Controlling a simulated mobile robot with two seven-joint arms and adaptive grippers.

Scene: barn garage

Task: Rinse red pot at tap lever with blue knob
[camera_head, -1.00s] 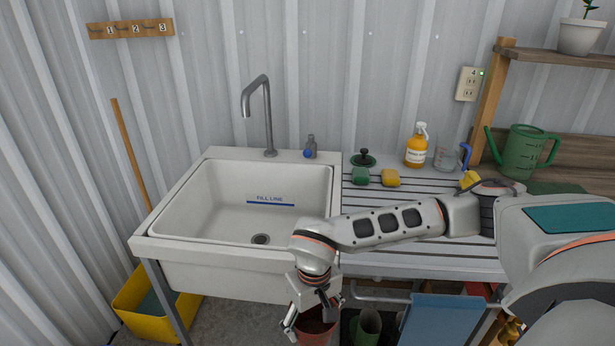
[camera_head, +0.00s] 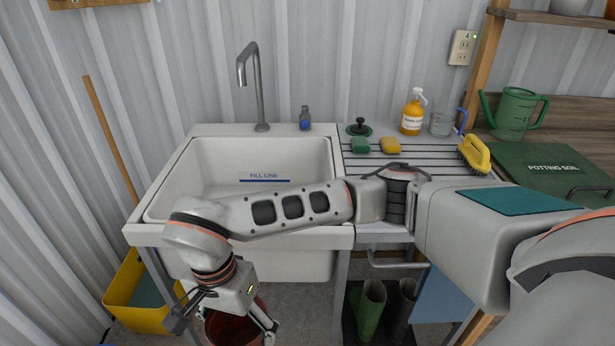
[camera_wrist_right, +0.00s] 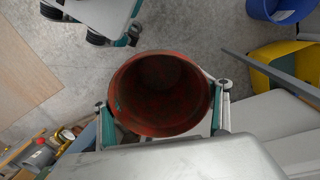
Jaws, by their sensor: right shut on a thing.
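My right gripper (camera_head: 224,318) is shut on the red pot (camera_head: 236,328), low in front of the sink. The right wrist view looks down into the pot (camera_wrist_right: 163,92), with a finger on each side of it; its inside looks dark and empty. The white sink (camera_head: 180,188) stands behind my right arm, which hides part of its front. A grey gooseneck tap (camera_head: 257,85) rises at the sink's back edge. The tap lever with the blue knob (camera_head: 305,122) stands to the right of the tap. My left gripper is not in view.
A yellow bin (camera_head: 140,300) stands on the floor at left. Boots (camera_head: 371,308) stand below.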

